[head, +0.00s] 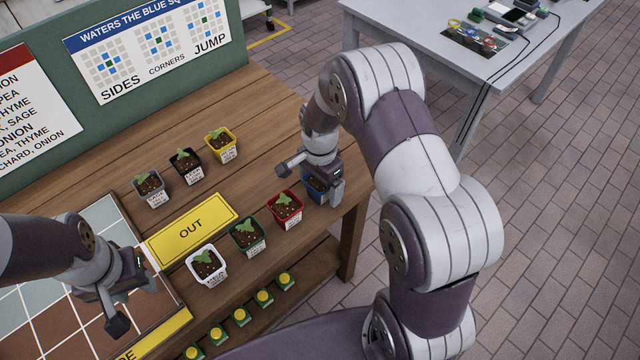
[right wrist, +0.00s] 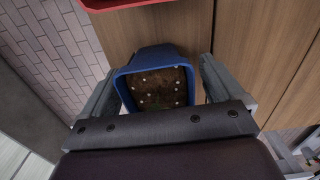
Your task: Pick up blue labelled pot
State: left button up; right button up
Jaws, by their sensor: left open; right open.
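The blue pot (head: 314,187) stands near the right end of the wooden table, mostly covered by my right gripper (head: 314,180) in the head view. In the right wrist view the blue pot (right wrist: 152,56) shows its rim and dark soil with white specks. My right gripper (right wrist: 157,85) is open, with one finger on either side of the pot; I cannot tell whether they touch it. The pot's label is hidden. My left gripper (head: 134,304) is open and empty above the tiled board at the left.
A red pot (head: 286,210) stands close beside the blue one. Green (head: 248,237) and white (head: 207,266) pots continue the row. Yellow (head: 221,146), black (head: 186,167) and grey (head: 151,188) pots stand behind the yellow OUT sign (head: 191,229). The table's edge is close on the right.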

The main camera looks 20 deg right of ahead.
jog(key=shift+s+r, duration=0.1)
jog(key=shift+s, duration=0.05)
jog(key=c, duration=1.1)
jog(key=shift+r, duration=0.1)
jog(key=shift+c, duration=0.2)
